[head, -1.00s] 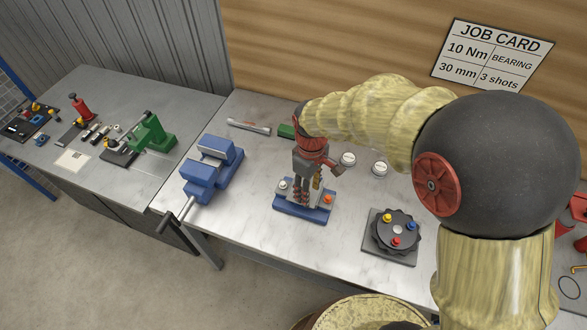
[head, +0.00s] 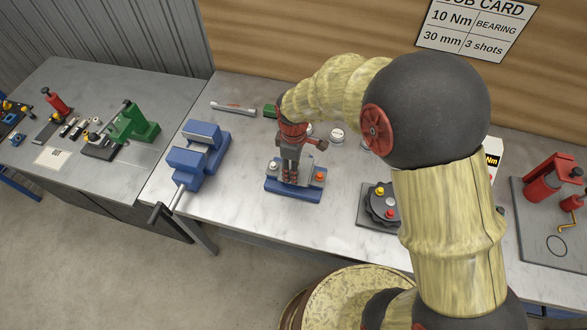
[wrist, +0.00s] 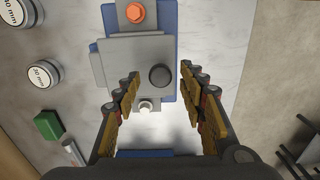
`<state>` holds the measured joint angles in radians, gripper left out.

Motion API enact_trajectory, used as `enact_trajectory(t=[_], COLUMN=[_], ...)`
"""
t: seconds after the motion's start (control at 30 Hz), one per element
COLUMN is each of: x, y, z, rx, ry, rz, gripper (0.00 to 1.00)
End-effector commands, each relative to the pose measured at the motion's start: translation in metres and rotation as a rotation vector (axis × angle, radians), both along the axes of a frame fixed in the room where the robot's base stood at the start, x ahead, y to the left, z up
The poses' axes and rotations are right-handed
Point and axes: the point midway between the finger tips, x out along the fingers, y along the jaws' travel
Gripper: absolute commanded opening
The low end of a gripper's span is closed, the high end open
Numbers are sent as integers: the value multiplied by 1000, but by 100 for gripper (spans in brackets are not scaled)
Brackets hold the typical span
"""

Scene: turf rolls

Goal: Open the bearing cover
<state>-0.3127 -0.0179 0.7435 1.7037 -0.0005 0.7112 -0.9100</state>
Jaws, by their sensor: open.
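The bearing fixture has a blue base (head: 290,193) on the middle bench. In the wrist view, a grey cover plate (wrist: 115,62) lies over the base, with a dark round knob (wrist: 160,76) on it. An orange bolt (wrist: 135,12) sits at one end and a silver-white bolt (wrist: 145,106) at the other. My gripper (head: 290,170) points down at the fixture. In the wrist view my gripper (wrist: 160,78) is open, its fingers on either side of the knob with gaps. I cannot tell the remaining height. The head view hides much of the cover behind the gripper.
A blue vise (head: 198,152) stands to the left and a black dial fixture (head: 384,205) to the right. A wrench (head: 233,108), a green block (wrist: 48,124) and round white-topped weights (wrist: 43,74) lie nearby. A red press (head: 548,180) stands far right.

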Motion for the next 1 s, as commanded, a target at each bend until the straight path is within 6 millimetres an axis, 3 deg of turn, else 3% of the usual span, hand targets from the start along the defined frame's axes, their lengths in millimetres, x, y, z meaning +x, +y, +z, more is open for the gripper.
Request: enact_trajectory(t=[0.37,1.0], x=[0,0], y=[0,0], z=[-6,-6], rx=[0,0], ry=[0,0], rz=[0,0], gripper=[41,4])
